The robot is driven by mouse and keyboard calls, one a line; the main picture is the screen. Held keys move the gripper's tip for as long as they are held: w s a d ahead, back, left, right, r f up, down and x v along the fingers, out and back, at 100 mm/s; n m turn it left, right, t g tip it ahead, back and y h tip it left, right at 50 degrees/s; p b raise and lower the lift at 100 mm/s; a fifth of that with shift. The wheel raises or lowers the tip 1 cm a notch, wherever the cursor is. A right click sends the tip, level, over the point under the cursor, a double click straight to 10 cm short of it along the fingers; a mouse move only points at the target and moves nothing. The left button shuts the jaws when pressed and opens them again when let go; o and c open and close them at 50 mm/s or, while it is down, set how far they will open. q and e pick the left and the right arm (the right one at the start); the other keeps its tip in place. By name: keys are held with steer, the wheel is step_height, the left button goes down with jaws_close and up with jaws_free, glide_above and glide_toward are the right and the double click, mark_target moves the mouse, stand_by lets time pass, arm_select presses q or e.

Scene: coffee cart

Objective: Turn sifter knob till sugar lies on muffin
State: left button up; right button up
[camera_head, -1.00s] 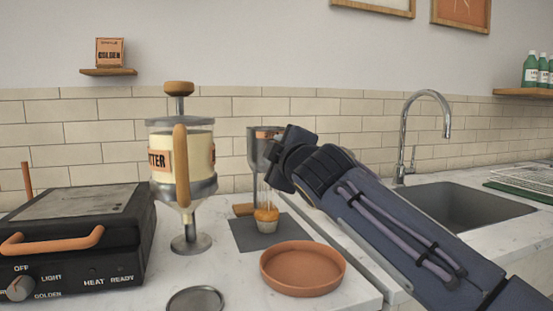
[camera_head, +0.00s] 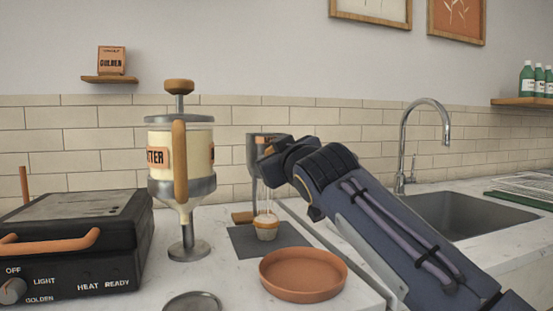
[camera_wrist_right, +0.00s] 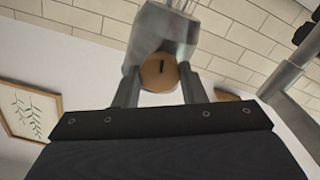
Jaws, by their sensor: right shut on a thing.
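The grey sifter (camera_head: 252,160) stands at the back of the counter. A small muffin (camera_head: 266,230) in a pale cup sits below it on a dark mat (camera_head: 236,246). Thin pale streaks hang between the sifter and the muffin, and the muffin's top looks paler at its crown. My right gripper (camera_head: 268,152) is at the sifter's upper front. In the right wrist view it is shut on the round wooden knob (camera_wrist_right: 158,74), which has a dark slot mark. My left gripper is not in view.
A terracotta dish (camera_head: 302,276) lies in front of the mat. A batter dispenser (camera_head: 180,160) and a black waffle maker (camera_head: 70,240) stand to the left. A sink (camera_head: 470,212) with a tall tap is on the right.

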steer(key=shift+f, duration=0.15)
stand_by(0.3)
steer(key=o, duration=1)
steer(key=b+v, duration=0.1)
steer(key=v, duration=0.6)
steer(key=shift+s+d, duration=0.15)
steer(key=shift+s, duration=0.2)
